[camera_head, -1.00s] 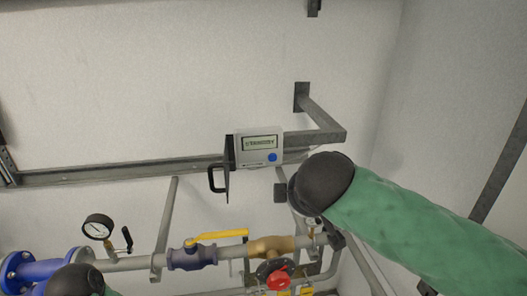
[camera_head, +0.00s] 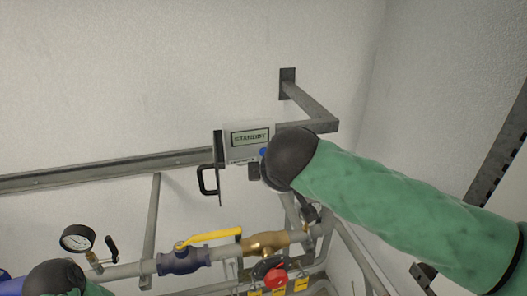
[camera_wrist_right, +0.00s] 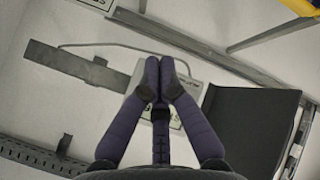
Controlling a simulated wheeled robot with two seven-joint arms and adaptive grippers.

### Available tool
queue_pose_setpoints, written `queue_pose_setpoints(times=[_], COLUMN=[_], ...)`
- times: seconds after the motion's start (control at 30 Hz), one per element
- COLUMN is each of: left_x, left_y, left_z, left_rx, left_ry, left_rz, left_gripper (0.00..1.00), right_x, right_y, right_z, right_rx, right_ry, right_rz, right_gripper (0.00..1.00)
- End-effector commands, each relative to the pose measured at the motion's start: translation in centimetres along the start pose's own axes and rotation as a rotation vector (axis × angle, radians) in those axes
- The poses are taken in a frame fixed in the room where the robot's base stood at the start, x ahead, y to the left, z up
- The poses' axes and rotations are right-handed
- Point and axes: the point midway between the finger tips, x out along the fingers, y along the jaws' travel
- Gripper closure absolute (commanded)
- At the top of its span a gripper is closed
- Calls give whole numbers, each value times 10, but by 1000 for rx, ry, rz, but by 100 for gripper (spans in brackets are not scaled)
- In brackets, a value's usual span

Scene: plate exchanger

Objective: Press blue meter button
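The meter (camera_head: 226,148) is a white box on the wall bracket; its display reads STANDBY. Its blue button (camera_head: 263,152) is at the display's lower right, partly covered by the black end of my right arm. That arm's fingers are hidden in the head view. In the right wrist view my right gripper (camera_wrist_right: 160,66) has its fingertips together, nothing visible between them, in front of the meter (camera_wrist_right: 191,90). The blue button is hidden there, and I cannot tell whether the tips touch the meter. My left arm's black end is at the head view's lower left, fingers hidden.
The meter's black cover (camera_head: 219,170) stands open on its left, with a handle (camera_head: 207,181). A grey bracket (camera_head: 312,103) is above right. Below run pipes with a yellow valve lever (camera_head: 212,236), a gauge (camera_head: 77,238) and a red knob (camera_head: 275,278).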

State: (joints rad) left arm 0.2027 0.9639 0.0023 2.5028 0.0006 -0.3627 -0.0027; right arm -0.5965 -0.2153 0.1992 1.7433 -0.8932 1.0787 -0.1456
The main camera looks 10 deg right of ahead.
Motion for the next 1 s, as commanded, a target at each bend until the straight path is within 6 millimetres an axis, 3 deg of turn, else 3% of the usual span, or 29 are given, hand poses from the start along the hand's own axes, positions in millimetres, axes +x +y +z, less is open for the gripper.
queue_pose_setpoints(times=[0.5,1.0], left_x=[-20,-21], left_y=[7,8], left_z=[1,1], left_rx=[0,0], left_ry=[-1,-1], left_rz=[0,0], left_gripper=[60,60], right_x=[41,48], right_y=[31,35], right_z=[-30,-35], right_rx=[0,0], right_ry=[-1,1], right_rz=[0,0], right_gripper=[100,100])
